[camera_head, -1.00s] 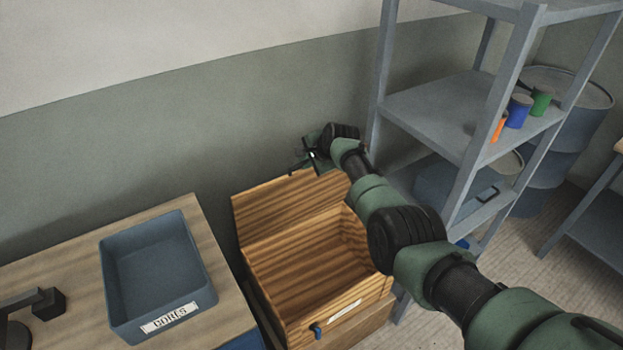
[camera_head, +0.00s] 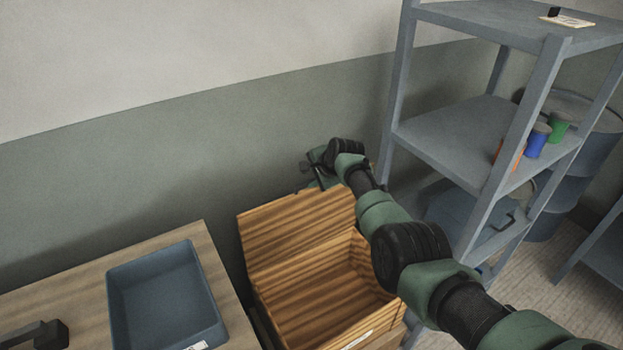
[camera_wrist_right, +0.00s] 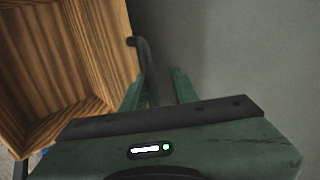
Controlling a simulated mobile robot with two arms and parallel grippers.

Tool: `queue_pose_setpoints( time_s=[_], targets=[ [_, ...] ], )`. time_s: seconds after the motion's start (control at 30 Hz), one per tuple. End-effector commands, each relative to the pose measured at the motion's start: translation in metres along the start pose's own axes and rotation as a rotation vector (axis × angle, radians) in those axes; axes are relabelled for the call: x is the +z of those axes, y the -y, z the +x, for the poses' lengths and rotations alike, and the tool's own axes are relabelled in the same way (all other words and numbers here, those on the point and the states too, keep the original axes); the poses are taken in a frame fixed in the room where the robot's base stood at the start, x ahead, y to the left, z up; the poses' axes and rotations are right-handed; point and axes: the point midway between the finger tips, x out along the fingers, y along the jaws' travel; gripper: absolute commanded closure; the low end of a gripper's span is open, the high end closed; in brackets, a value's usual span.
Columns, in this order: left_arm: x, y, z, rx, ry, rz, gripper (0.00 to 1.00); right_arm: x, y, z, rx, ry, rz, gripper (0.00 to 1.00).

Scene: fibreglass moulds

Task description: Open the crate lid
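The wooden crate (camera_head: 318,302) stands right of the workbench, and its striped inside looks empty. Its lid (camera_head: 295,232) is up, standing along the back of the crate near the wall. My right gripper (camera_head: 316,172) is at the top of the lid, at its right part. In the right wrist view its two green fingers (camera_wrist_right: 158,88) are apart. A dark bent handle (camera_wrist_right: 143,52) on the lid reaches between them, closer to the left finger; a gap shows on the right. The lid also shows there (camera_wrist_right: 108,35).
A workbench (camera_head: 90,285) on the left holds a blue-grey bin (camera_head: 165,295) and a dark object (camera_head: 45,335). A grey metal shelf (camera_head: 455,130) with several small coloured containers stands close to the right of my arm. Bare wall is behind the lid.

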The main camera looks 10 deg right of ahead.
Motion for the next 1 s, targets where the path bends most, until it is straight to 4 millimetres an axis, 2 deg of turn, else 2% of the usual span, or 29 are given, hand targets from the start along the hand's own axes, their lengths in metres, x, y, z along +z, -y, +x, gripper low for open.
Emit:
queue_pose_setpoints(
  time_s=[0.03, 0.47, 0.73, 1.0],
  targets=[
    [0.0, 0.0, 0.0, 0.0, 0.0, 0.001, 0.64, 0.001, -0.005, 0.002, 0.009, 0.002, 0.001, 0.68],
    [0.001, 0.005, -0.004, -0.006, 0.002, 0.003, 0.64, 0.001, -0.006, -0.002, 0.012, 0.003, 0.002, 0.68],
    [-0.003, 0.007, -0.022, -0.007, -0.001, 0.003, 0.64, 0.001, -0.003, -0.03, 0.006, 0.001, 0.002, 0.68],
    [-0.003, 0.007, -0.02, -0.008, -0.001, 0.003, 0.64, 0.0, -0.001, -0.06, -0.002, -0.001, 0.0, 0.68]
  ],
)
